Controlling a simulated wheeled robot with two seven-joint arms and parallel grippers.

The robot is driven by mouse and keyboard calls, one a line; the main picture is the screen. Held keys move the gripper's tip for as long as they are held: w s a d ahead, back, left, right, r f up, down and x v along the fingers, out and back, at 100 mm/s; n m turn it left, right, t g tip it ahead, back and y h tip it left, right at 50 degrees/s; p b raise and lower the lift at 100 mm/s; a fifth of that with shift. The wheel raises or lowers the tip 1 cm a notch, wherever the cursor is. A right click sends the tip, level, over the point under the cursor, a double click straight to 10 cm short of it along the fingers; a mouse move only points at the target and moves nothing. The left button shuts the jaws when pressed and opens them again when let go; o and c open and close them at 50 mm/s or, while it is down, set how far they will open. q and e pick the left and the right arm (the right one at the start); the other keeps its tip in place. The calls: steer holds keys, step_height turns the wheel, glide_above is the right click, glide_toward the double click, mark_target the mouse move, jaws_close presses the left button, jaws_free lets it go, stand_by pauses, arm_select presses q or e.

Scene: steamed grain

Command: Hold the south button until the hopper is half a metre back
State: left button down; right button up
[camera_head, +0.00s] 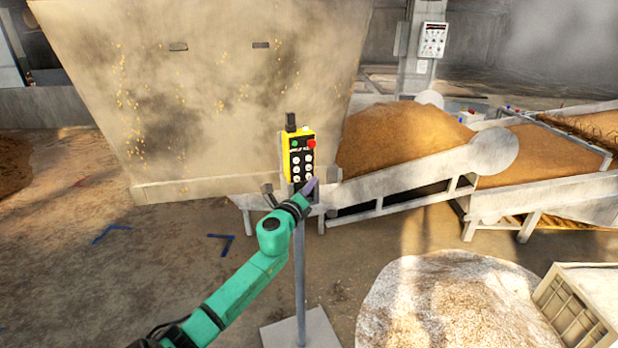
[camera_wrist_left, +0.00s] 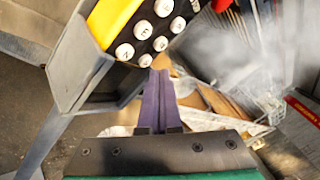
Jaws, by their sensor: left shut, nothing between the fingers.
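The hopper (camera_head: 230,70) is a large dusty beige bin filling the upper left of the head view. In front of it a yellow and black control box (camera_head: 288,150) stands on a thin post, with a red button, a green button and several white buttons. Its yellow edge and white buttons also show in the left wrist view (camera_wrist_left: 143,30). My left gripper (camera_head: 311,187) is shut and empty, at the box's lower right. In the wrist view its purple fingers (camera_wrist_left: 160,85) point at the lowest white buttons; I cannot tell whether they touch one. The south label is not readable.
A sloping conveyor (camera_head: 415,185) with brown grain (camera_head: 400,135) stands right of the box. Blue corner marks (camera_head: 222,240) lie on the floor. A pale round grain-covered patch (camera_head: 450,300) and a crate (camera_head: 575,310) are at the lower right. A panel (camera_head: 432,40) hangs on a pillar.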

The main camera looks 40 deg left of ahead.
arm_select(q)
steer(key=shift+s+d+p, duration=0.25)
steer(key=shift+s+d, duration=0.1)
steer(key=shift+d, duration=0.4)
steer(key=shift+s+d+p, duration=0.25)
steer(key=shift+s+d, duration=0.15)
steer(key=shift+d, duration=0.35)
steer(key=shift+s+d+p, duration=0.25)
steer(key=shift+s+d, duration=0.1)
steer(key=shift+d, duration=0.4)
